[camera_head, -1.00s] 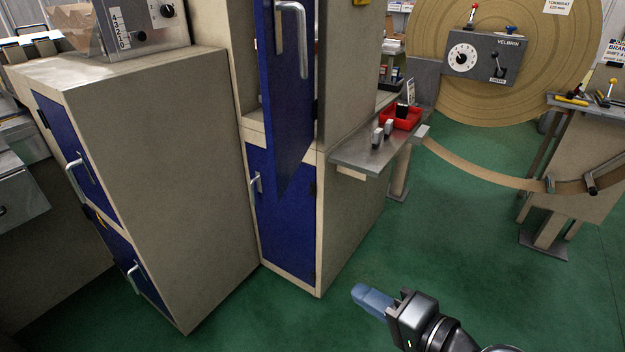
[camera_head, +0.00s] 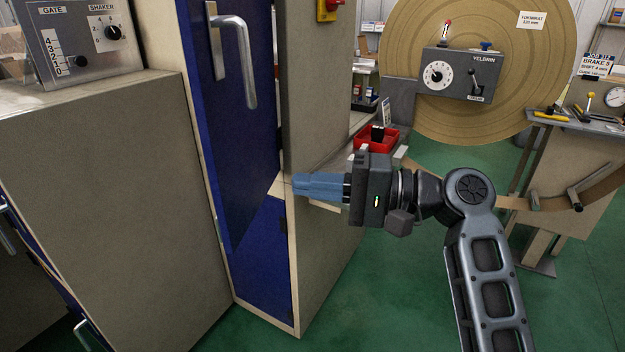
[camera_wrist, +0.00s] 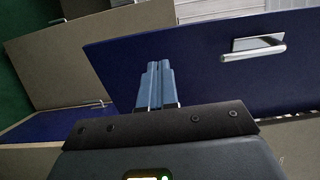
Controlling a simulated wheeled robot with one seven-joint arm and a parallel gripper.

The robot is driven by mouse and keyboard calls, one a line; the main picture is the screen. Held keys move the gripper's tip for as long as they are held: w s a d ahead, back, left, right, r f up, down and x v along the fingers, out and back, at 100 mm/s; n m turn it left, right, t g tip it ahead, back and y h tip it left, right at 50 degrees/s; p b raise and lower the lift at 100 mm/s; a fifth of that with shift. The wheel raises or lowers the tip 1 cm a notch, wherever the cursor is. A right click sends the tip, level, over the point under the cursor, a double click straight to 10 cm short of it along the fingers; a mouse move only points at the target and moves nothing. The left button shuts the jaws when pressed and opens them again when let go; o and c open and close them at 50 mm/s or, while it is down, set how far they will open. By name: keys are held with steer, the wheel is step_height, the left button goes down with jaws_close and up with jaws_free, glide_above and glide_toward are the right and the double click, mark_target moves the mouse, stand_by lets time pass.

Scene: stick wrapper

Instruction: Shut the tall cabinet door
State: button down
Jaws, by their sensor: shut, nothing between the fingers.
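The tall cabinet's upper blue door (camera_head: 230,150) stands ajar in the head view, swung outward from the cabinet body (camera_head: 325,225). A silver bar handle (camera_head: 237,55) is on its face. The wrist view shows the door (camera_wrist: 215,80) sideways with its handle (camera_wrist: 253,50) at the upper right. My gripper (camera_head: 295,184) is shut and empty, with blue fingers pointing left near the door's hinge-side edge; in the wrist view the fingertips (camera_wrist: 158,66) lie in front of the door. I cannot tell whether they touch it. The lower blue door (camera_head: 258,260) is shut.
A grey-beige cabinet (camera_head: 110,190) with a gate and shaker control box (camera_head: 85,45) stands close on the left. A red tray (camera_head: 375,138) sits on a side shelf behind my gripper. Green floor (camera_head: 400,290) is free at the lower middle.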

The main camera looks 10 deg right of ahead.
mark_target(222, 176)
steer(key=p+x, duration=0.1)
steer(key=x, duration=1)
steer(key=shift+a+p, duration=0.1)
steer(key=shift+p, duration=0.2)
